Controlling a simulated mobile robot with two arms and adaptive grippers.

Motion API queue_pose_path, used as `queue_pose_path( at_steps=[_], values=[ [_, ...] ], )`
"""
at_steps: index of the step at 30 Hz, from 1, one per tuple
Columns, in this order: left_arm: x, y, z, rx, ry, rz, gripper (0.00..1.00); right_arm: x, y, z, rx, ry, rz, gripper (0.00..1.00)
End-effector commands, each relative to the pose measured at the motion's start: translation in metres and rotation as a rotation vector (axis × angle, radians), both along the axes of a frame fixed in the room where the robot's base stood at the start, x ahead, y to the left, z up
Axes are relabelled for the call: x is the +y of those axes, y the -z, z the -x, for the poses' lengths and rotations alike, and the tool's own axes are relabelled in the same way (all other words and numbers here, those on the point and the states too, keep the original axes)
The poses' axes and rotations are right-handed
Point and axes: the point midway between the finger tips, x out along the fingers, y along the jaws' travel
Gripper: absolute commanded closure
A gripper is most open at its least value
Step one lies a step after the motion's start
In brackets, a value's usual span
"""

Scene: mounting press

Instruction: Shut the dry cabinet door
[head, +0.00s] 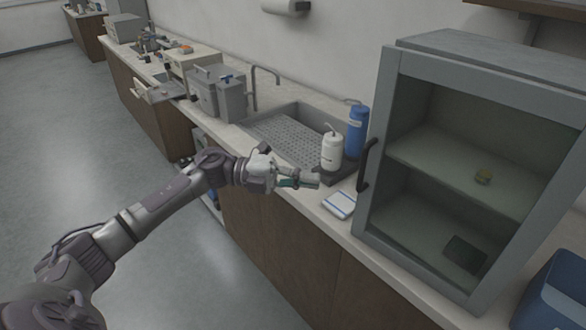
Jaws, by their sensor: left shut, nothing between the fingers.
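The grey dry cabinet (482,48) stands on the counter at the right. Its framed glass door (377,135) covers the front, with a dark curved handle (366,167) on the left side. The door lies against or very close to the cabinet body; I cannot tell whether a small gap is left. My left gripper (312,179) is shut and empty, left of the handle and apart from it, over the counter's front edge. My right gripper is not in view.
A white pump bottle (332,152) and a blue bottle (356,130) stand behind my left gripper, by the sink (290,112). A notepad (340,204) lies between gripper and cabinet. A blue bin (562,292) is at the lower right. The floor at left is clear.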

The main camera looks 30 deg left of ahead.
Motion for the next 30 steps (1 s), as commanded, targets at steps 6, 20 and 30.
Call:
queue_pose_path(
  at_steps=[6,20,30],
  values=[
    [-0.045,-0.006,-0.015,0.0,0.002,0.004,1.0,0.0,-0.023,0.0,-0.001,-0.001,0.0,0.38],
    [-0.062,0.001,-0.051,0.001,0.0,-0.001,1.0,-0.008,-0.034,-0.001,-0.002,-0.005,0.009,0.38],
    [-0.058,0.002,-0.052,0.001,-0.007,-0.001,1.0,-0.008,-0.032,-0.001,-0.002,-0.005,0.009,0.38]
  ],
)
